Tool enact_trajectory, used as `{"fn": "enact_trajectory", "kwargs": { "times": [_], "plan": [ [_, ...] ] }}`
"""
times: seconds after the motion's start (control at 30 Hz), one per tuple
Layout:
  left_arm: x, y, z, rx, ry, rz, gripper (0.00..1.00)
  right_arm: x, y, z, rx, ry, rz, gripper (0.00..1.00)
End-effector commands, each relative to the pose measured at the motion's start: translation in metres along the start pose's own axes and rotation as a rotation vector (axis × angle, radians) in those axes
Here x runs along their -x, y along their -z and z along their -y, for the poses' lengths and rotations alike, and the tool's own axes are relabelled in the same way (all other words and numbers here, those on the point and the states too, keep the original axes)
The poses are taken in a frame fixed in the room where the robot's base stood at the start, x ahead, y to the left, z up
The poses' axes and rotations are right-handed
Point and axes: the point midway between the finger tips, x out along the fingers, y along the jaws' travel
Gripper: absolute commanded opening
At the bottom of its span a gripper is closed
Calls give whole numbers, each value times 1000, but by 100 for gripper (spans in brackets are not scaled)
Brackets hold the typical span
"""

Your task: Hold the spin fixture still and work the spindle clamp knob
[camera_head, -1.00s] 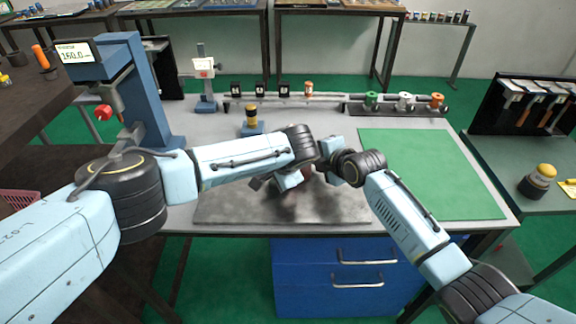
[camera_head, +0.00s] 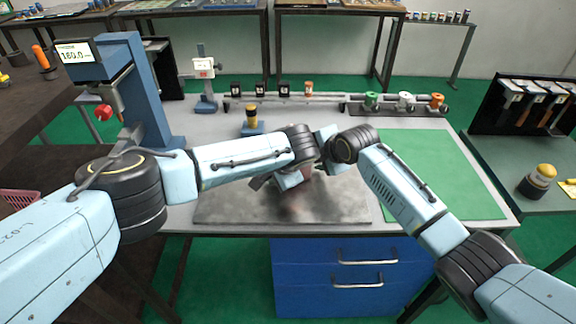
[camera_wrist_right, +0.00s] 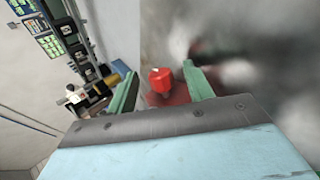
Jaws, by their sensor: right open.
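A red knob (camera_wrist_right: 160,80) shows in the right wrist view, with a dark red part of the fixture (camera_wrist_right: 180,97) beside it. My right gripper (camera_wrist_right: 161,88) is open, its two green fingers on either side of the knob in the picture. I cannot tell whether they reach down around it. In the head view my left gripper (camera_head: 268,181) is low over the grey plate, by the fixture. My arms hide most of the fixture there, and the left fingertips are not clear. The right gripper (camera_head: 325,165) comes in from the right, close to the left one.
The grey metal plate (camera_head: 235,207) lies at the table's front middle, with a green mat (camera_head: 440,165) to its right. A blue press-like stand (camera_head: 150,100) with a display is at left. A rail with small parts runs along the back.

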Motion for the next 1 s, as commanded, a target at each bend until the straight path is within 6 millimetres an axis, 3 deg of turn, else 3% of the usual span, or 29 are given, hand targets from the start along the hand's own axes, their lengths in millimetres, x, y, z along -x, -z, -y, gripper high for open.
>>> {"fn": "enact_trajectory", "kwargs": {
  "times": [0.37, 1.0],
  "plan": [
    [2, 1, 2, 2, 3, -3, 0, -2, 1, 9, -34, -291, -13, 52],
    [1, 1, 2, 2, 3, -3, 0, 95, -2, 36, -27, -294, -11, 52]
  ]
}}
